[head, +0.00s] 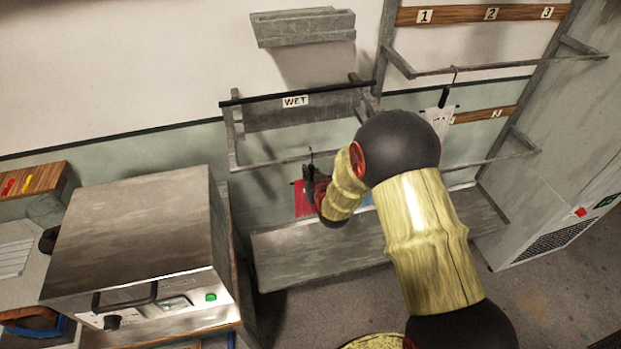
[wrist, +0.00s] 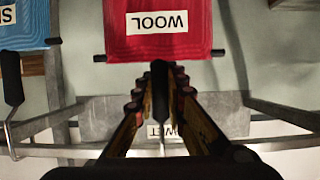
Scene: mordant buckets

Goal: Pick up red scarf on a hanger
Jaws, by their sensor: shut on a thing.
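The red scarf (head: 302,200) hangs below the rail under the WET sign, partly hidden by my gripper (head: 313,182). In the wrist view, which looks upside down, the red scarf (wrist: 190,44) fills the top middle and carries a WOOL label. A dark hanger bar (wrist: 115,57) runs along the scarf's edge. My gripper (wrist: 160,75) is shut on the hanger at its middle, just beside the scarf. The hanger's thin hook (head: 311,155) appears to be at the rail in the head view.
A blue cloth (wrist: 24,34) on another hanger is beside the scarf. A pale cloth (head: 439,121) hangs from the rack at right. The drying rail (head: 270,163) is close to my gripper. A grey shelf (head: 320,262) lies below, and a metal oven (head: 140,230) stands at left.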

